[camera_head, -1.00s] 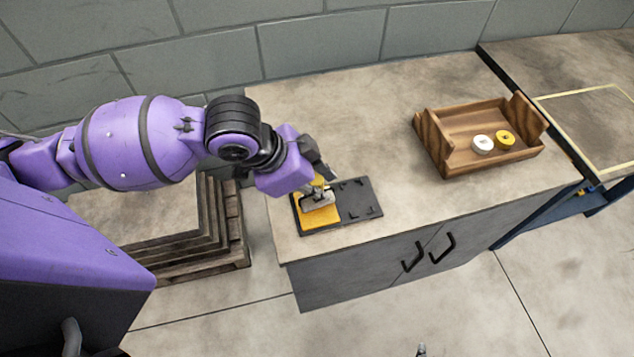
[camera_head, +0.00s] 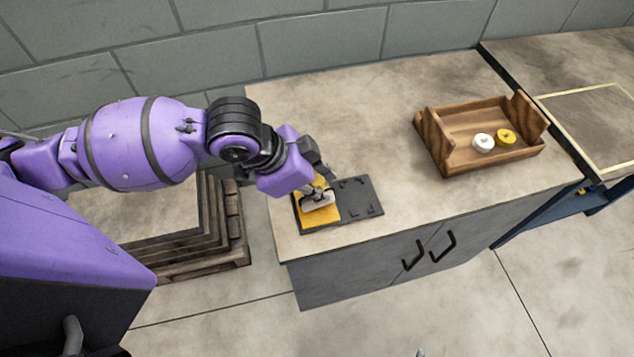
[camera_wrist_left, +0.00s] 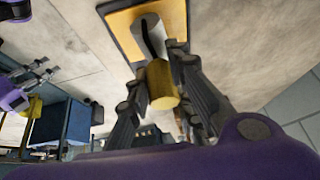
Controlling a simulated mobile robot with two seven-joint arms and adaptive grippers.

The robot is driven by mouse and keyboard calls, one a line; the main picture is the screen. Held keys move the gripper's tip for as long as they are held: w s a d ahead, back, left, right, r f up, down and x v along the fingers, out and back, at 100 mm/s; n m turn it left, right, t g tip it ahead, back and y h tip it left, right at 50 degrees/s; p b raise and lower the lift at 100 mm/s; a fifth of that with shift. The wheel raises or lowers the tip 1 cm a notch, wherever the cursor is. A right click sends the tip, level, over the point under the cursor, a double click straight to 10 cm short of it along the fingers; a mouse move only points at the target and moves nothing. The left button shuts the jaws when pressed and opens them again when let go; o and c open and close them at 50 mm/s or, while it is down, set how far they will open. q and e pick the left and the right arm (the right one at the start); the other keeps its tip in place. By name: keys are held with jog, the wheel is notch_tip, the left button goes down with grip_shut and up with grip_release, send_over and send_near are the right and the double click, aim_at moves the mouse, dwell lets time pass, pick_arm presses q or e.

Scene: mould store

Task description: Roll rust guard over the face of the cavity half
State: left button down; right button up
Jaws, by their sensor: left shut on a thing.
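The cavity half (camera_head: 325,217) appears as a flat orange plate at the left of a black base on the counter. It also shows in the wrist view (camera_wrist_left: 124,21), in a dark border. My left gripper (camera_head: 319,184) is over the plate, fingers pointing down, shut on the roller's yellow handle (camera_wrist_left: 163,85). The roller's pale grey head (camera_head: 318,203) is at the plate; contact cannot be told. Part of the plate is hidden by the roller and gripper. Small grey finger-like parts of my right gripper (camera_wrist_left: 40,70) show at the wrist view's left; their opening is unclear.
The black base's right half (camera_head: 358,195) is bare, with corner marks. A wooden tray (camera_head: 437,143) at the right holds a white ring (camera_head: 483,143) and a yellow ring (camera_head: 506,137). The counter between them is clear. A stacked pallet (camera_head: 235,225) stands at the left.

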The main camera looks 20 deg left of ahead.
pick_arm(q)
jog(key=shift+f, duration=0.1)
pick_arm(e)
jog(key=shift+w+a, duration=0.1)
jog(key=shift+w, duration=0.3)
jog(key=shift+r, duration=0.1)
jog(key=shift+s, duration=0.4)
jog(key=shift+w+r, duration=0.1)
jog(key=shift+w+r, duration=0.2)
jog(key=shift+w, duration=0.35)
pick_arm(q)
jog(key=shift+f, duration=0.1)
pick_arm(e)
jog(key=shift+s, duration=0.45)
pick_arm(q)
jog(key=shift+p, duration=0.3)
pick_arm(e)
jog(key=shift+w+r, duration=0.1)
pick_arm(q)
jog(key=shift+s, duration=0.1)
pick_arm(e)
jog(key=shift+w+r, duration=0.1)
jog(key=shift+w, duration=0.4)
jog(key=shift+s, duration=0.1)
